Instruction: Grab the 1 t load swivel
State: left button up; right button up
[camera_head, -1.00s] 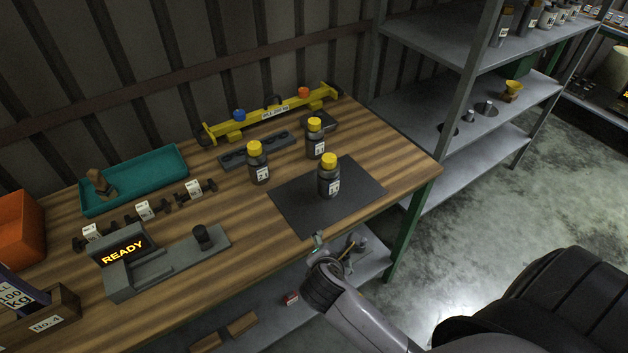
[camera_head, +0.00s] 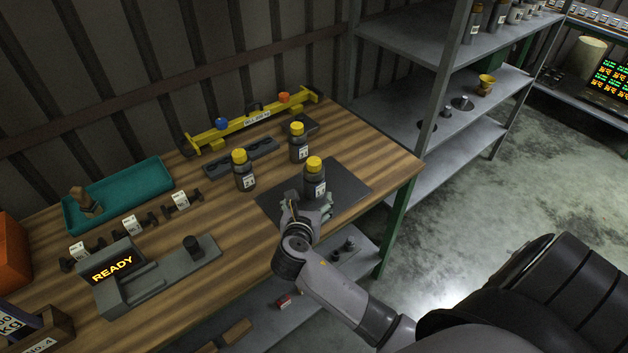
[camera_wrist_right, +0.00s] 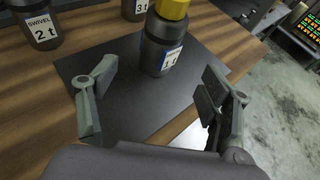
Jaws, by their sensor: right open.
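The 1 t load swivel (camera_head: 315,181) is a dark grey cylinder with a yellow cap and a white label. It stands upright on the black mat (camera_head: 354,186). In the right wrist view the swivel (camera_wrist_right: 162,52) is just beyond my fingers, slightly right of centre, with its cap cut off by the top edge. My right gripper (camera_head: 305,208) is open at the near side of the swivel and partly covers its foot in the head view. Its spread fingers (camera_wrist_right: 160,105) have only mat between them. My left gripper is not in view.
The 2 t swivel (camera_head: 244,174) and 3 t swivel (camera_head: 298,146) stand to the left and behind. A yellow beam (camera_head: 250,121), a teal tray (camera_head: 150,183) and a scale reading READY (camera_head: 190,268) are on the wooden bench. Metal shelves (camera_head: 470,95) stand at right.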

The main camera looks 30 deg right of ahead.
aim_at(311, 186)
jog(key=x, duration=0.6)
jog(key=shift+w+d+f, duration=0.1)
jog(key=shift+w+f, duration=0.1)
jog(key=shift+w, duration=0.15)
jog(key=shift+p+x, duration=0.7)
jog(key=shift+x, duration=2)
jog(key=shift+d+r, duration=0.15)
jog(key=shift+r, duration=0.05)
jog(key=shift+r, duration=0.1)
jog(key=shift+c, duration=0.8)
grip_shut()
